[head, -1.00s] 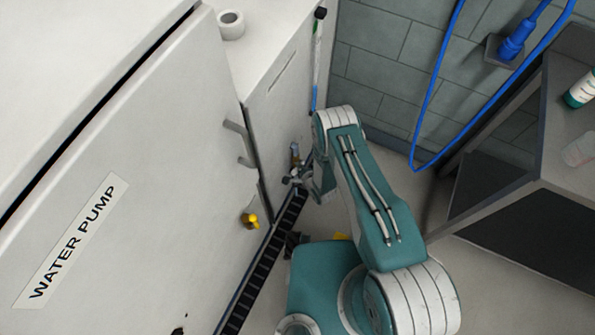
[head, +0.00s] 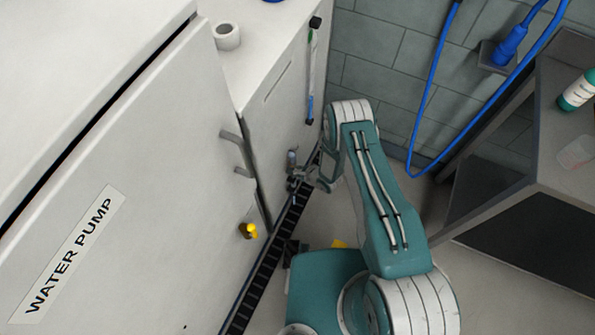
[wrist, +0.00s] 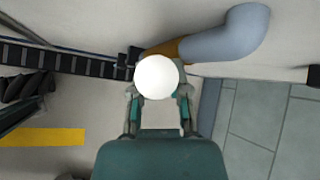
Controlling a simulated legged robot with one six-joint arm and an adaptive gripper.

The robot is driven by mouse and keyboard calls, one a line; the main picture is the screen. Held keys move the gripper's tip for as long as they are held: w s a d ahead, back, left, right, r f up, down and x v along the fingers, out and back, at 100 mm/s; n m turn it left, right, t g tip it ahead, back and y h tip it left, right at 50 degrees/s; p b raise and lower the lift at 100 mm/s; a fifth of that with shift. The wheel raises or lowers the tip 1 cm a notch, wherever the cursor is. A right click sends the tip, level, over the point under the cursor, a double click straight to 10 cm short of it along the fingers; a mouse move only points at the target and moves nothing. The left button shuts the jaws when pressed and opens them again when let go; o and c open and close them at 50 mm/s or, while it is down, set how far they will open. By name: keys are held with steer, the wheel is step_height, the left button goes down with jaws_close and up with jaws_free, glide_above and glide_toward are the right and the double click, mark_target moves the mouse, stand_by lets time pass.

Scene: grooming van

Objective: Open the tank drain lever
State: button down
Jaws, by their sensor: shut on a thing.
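The tank drain valve, a grey pipe (head: 291,158) with a brass part, sticks out low on the white cabinet in the head view. In the wrist view the grey pipe (wrist: 228,38) bends at the top, beside the brass body (wrist: 165,50). A white round knob (wrist: 157,77), which looks like the end of the drain lever, sits between my fingertips. My gripper (wrist: 158,92) is shut on it. In the head view my gripper (head: 312,184) is small and partly hidden at the valve. The rest of the lever is hidden behind the knob.
A black slotted floor track (head: 262,275) runs along the cabinet base. A yellow knob (head: 248,231) and the labelled water pump door (head: 130,190) are at left. A grey bench (head: 550,130) stands at right. A blue hose (head: 428,120) hangs by the tiled wall.

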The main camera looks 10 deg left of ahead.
steer(key=c, duration=0.6)
jaws_free()
steer(key=shift+a, duration=0.1)
